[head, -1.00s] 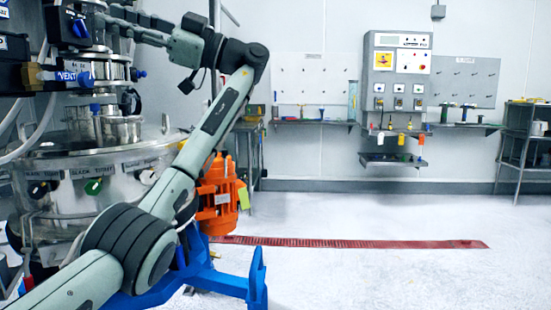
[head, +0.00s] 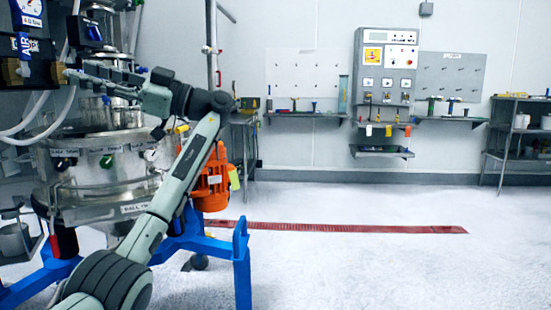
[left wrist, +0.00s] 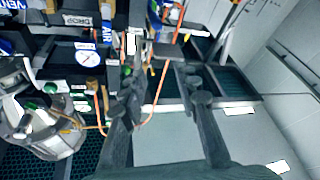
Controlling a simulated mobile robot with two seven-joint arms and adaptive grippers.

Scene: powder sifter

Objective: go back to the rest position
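The powder sifter (head: 105,180) is a steel vessel on a blue frame (head: 242,265), at the left of the head view. My left gripper (head: 85,78) reaches in front of the sifter's upper part, fingers pointing left. In the left wrist view its two dark fingers (left wrist: 162,90) stand apart with nothing gripped between them. Orange cords (left wrist: 152,100) show between and behind the fingers there. I cannot tell whether the fingers touch anything. My right gripper is in neither view.
A dark control box (head: 40,60) with hoses is close to the fingers. An orange motor (head: 212,182) sits behind my forearm. A wall control panel (head: 387,60), tool boards and a right-hand shelf (head: 520,135) stand far back. The white floor (head: 370,265) at centre and right is clear.

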